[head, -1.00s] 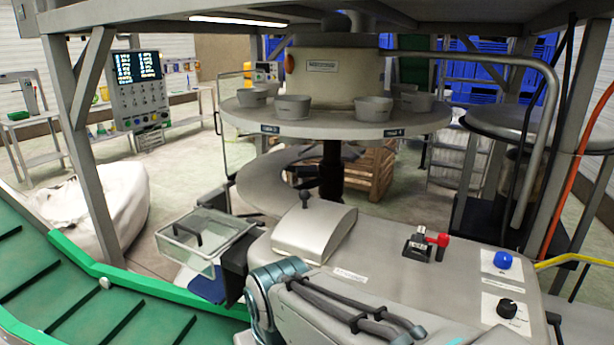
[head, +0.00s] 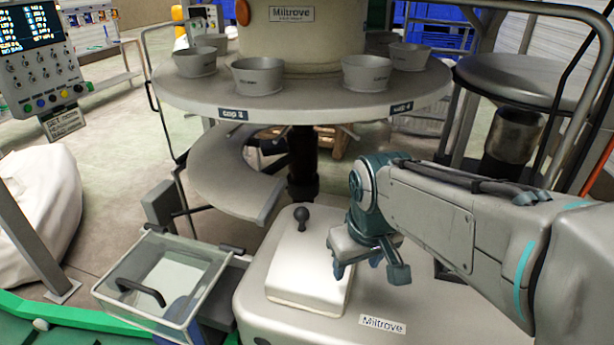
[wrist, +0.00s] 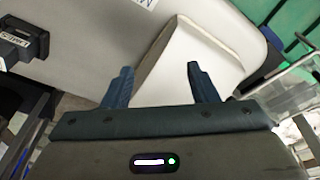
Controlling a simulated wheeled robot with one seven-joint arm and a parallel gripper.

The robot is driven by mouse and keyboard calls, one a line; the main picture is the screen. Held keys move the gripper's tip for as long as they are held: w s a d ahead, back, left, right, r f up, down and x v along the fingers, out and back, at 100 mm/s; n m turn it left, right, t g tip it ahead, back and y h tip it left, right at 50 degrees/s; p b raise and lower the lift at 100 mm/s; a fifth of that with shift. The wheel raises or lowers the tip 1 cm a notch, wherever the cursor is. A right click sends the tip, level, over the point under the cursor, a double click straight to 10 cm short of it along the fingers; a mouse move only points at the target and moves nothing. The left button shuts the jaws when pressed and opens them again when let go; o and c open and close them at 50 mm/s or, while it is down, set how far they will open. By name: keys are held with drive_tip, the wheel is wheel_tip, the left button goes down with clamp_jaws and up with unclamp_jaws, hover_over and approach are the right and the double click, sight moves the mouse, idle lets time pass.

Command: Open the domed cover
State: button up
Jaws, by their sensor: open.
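The domed cover (head: 308,262) is a pale metal curved lid on the grey machine housing, with a dark ball knob (head: 302,216) at its far end. It looks seated on the housing. My gripper (head: 369,272) is open and empty, just right of the cover and pointing down, above the housing in the head view. In the wrist view the cover (wrist: 188,62) shows as a white sloped shape beyond and between the open fingers (wrist: 160,70). The knob is not visible there. I cannot tell whether a finger touches the cover.
A clear lidded box (head: 165,280) with a black handle stands left of the housing. A round table (head: 300,108) with several metal cups overhangs behind. A dark fixture (wrist: 25,42) sits on the housing in the wrist view. A green conveyor edge (head: 60,320) lies front left.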

drive_tip(key=w+a+r+n+p, duration=0.5)
drive_tip(key=w+a+r, duration=0.1)
drive_tip(key=w+r, duration=0.35)
drive_tip(key=n+h+p, duration=0.1)
drive_tip(key=n+p, duration=0.1)
drive_tip(key=n, duration=0.1)
approach(301, 209)
drive_tip(key=shift+g, duration=0.3)
drive_tip(key=f, duration=0.3)
drive_tip(key=w+f+p, duration=0.1)
drive_tip(key=f, duration=0.2)
drive_tip(key=w+f+p, duration=0.1)
drive_tip(key=f, duration=0.3)
drive_tip(key=shift+d, duration=0.35)
drive_tip(key=shift+r, duration=0.1)
clamp_jaws()
